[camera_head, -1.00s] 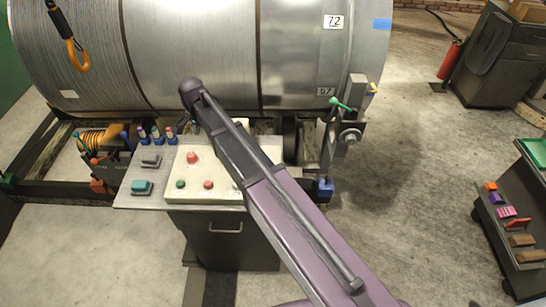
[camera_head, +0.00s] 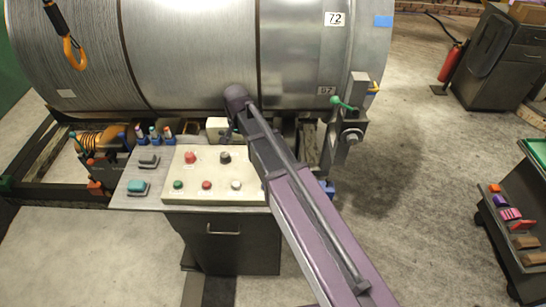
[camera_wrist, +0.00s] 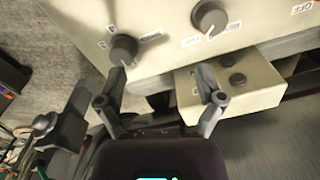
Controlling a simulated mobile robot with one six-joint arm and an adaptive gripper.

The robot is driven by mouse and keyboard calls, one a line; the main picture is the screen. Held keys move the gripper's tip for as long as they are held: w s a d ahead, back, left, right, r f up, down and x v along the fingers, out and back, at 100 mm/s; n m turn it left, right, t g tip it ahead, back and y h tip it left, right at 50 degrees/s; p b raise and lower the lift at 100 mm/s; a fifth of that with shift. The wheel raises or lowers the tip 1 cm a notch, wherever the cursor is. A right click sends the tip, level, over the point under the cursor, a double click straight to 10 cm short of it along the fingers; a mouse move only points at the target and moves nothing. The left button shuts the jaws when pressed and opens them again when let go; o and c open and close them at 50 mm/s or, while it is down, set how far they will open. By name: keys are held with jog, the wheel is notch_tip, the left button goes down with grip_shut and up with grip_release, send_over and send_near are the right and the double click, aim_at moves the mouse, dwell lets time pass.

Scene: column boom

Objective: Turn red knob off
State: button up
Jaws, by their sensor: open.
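In the head view, a red knob (camera_head: 191,157) stands at the upper left of a cream control panel (camera_head: 212,194). A smaller red button (camera_head: 207,185) sits below it, between a green button (camera_head: 178,184) and a white button (camera_head: 236,185). A black knob (camera_head: 225,158) is right of the red knob. My gripper (camera_wrist: 160,73) shows only in the wrist view, open and empty. That view shows two dark grey-brown knobs (camera_wrist: 123,49) (camera_wrist: 210,17) on a cream panel; the left one is close beyond the left fingertip.
A small cream box (camera_wrist: 230,88) with dark buttons lies by the right finger. A large metal drum (camera_head: 195,55) stands behind the panel, with a green-handled lever (camera_head: 343,104) at its right. An orange hook (camera_head: 70,50) hangs at the upper left. Open floor (camera_head: 415,190) lies right.

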jog(key=s+d+f+b, duration=0.1)
jog(key=d, duration=0.2)
jog(key=s+d+f+n, duration=0.1)
jog(key=s+d, duration=0.1)
jog(key=d, duration=0.2)
jog(key=s+d+f+n+b, duration=0.1)
jog(key=d, duration=0.3)
jog(key=shift+s+b, duration=0.25)
jog(key=shift+b, duration=0.1)
jog(key=s+d+n, duration=0.2)
jog(key=s+d, duration=0.7)
jog(key=d, duration=0.3)
jog(key=shift+d+n, duration=0.15)
jog(key=shift+n, duration=0.25)
jog(key=shift+s, duration=0.1)
jog(key=c, duration=0.4)
